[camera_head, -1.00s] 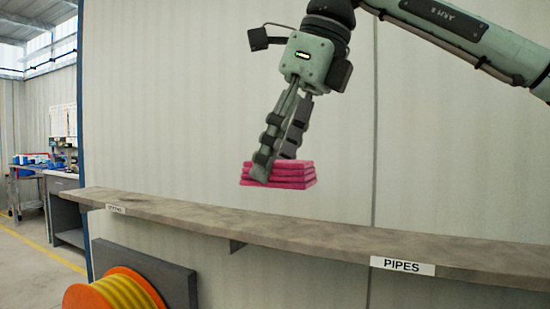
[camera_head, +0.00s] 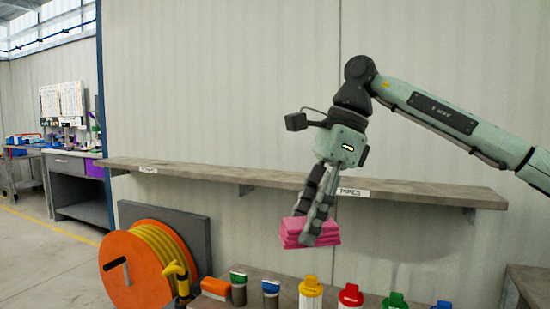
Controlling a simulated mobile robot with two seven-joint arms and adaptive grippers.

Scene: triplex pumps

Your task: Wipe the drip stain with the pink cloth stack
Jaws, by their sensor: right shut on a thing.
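My right gripper (camera_head: 316,215) comes in from the right and is shut on the pink cloth stack (camera_head: 297,231). The stack is several folded layers, held roughly level in the air in front of the shelf, above the bench with the bottles. The fingers cover part of its front. No drip stain can be made out in this view. My left gripper is not in view.
A long shelf (camera_head: 225,176) with a PIPES label runs along the wall and looks bare. Below, a bench (camera_head: 257,300) carries several bottles with coloured caps, including a yellow one (camera_head: 311,292). An orange hose reel (camera_head: 143,265) stands at lower left.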

